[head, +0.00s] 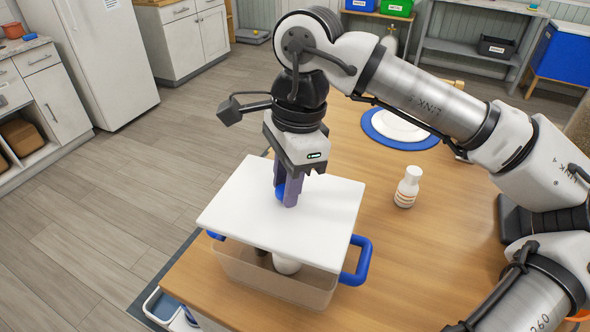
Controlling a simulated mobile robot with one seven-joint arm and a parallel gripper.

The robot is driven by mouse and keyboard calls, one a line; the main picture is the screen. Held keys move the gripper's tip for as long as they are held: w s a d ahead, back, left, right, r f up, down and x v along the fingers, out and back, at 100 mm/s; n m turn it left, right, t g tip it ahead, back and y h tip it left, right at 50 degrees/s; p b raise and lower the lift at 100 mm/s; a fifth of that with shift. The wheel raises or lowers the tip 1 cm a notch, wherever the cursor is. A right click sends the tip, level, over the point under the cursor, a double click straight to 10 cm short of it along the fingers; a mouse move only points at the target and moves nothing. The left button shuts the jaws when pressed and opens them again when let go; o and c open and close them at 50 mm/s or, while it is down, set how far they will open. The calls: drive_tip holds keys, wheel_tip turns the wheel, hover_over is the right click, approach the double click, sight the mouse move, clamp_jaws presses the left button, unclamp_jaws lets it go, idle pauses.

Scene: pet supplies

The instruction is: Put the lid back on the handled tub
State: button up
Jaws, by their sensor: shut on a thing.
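A flat white lid (237,213) lies over the handled tub (268,285), a see-through beige tub with blue handles (359,262). My gripper (287,200) points down at the middle of the lid, shut on its blue knob, which shows between the purple fingers. The lid looks roughly level. A gap shows along the tub's near side, so the lid appears to be above the rim there; I cannot tell whether it touches elsewhere. A white item (286,266) and a dark item show inside the tub. The far side of the tub is hidden under the lid.
The tub stands near the left edge of the wooden table (420,270). A white bottle (407,187) stands right of the lid. A white plate on a blue mat (373,133) lies farther back. A blue-edged container (165,308) is below the table edge. The table's front middle is clear.

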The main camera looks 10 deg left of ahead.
drive_tip(key=shift+f+b, duration=1.05)
drive_tip(key=shift+f, duration=0.95)
wheel_tip(320, 180, down, 2)
drive_tip(key=shift+b, duration=1)
drive_tip(key=shift+b, duration=0.4)
drive_tip(key=shift+w+f+b, duration=0.1)
drive_tip(key=shift+f+b, duration=0.05)
drive_tip(key=shift+b, duration=0.4)
idle(0.3)
drive_tip(key=o, duration=1.6)
